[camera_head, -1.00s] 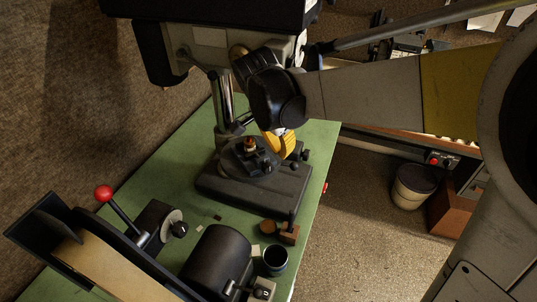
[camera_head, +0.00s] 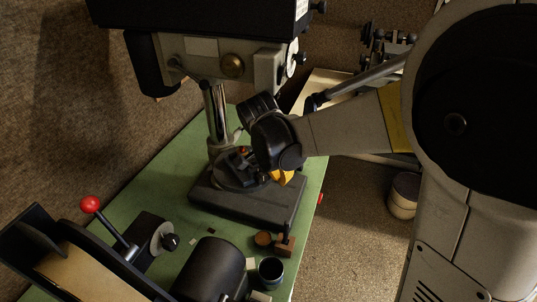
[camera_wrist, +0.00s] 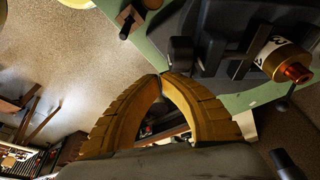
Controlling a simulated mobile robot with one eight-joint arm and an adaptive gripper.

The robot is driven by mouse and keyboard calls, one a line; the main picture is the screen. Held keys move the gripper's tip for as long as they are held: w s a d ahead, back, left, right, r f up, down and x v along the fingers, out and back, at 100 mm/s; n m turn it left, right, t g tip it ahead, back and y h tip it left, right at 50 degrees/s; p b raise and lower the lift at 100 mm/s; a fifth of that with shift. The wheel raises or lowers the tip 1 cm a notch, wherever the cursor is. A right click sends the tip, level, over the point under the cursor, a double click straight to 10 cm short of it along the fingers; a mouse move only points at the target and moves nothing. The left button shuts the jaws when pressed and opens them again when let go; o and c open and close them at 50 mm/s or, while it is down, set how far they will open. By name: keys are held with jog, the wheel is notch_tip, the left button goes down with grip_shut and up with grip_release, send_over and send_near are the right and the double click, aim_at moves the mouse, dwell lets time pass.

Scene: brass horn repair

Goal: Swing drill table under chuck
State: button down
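The drill press stands on the green bench, its grey head (camera_head: 215,58) above a shiny column (camera_head: 215,115). The dark round drill table (camera_head: 222,176) sits low on the column, over the black base (camera_head: 240,207). A part with a copper-coloured tip (camera_wrist: 290,70) and a pale band is on the dark table assembly in the wrist view. My yellow gripper (camera_wrist: 162,76) has its fingertips together, close to a dark block (camera_wrist: 181,54) at the table's edge; contact is unclear. In the head view my gripper (camera_head: 284,178) is partly hidden by my wrist. I cannot make out the chuck.
A belt machine with a red-knobbed lever (camera_head: 90,204) stands front left on the green bench (camera_head: 150,190). A dark cup (camera_head: 271,270), a wooden block (camera_head: 286,246) and small pieces lie near the front right edge. A bin (camera_head: 403,195) stands on the floor at right.

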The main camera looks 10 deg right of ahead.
jog(key=shift+x, duration=1.05)
jog(key=shift+d, duration=0.15)
jog(key=shift+w+d+n, duration=0.3)
jog(key=shift+w+d, duration=0.1)
jog(key=shift+d, duration=0.2)
jog(key=shift+w+d+n+b, duration=0.3)
jog(key=shift+w+d, duration=0.25)
jog(key=shift+d, duration=0.2)
jog(key=w+d+n+t+y+b, duration=0.1)
jog(key=w+d+n, duration=0.4)
jog(key=w+d, duration=0.4)
jog(key=shift+w+d, duration=0.25)
jog(key=shift+w, duration=1.85)
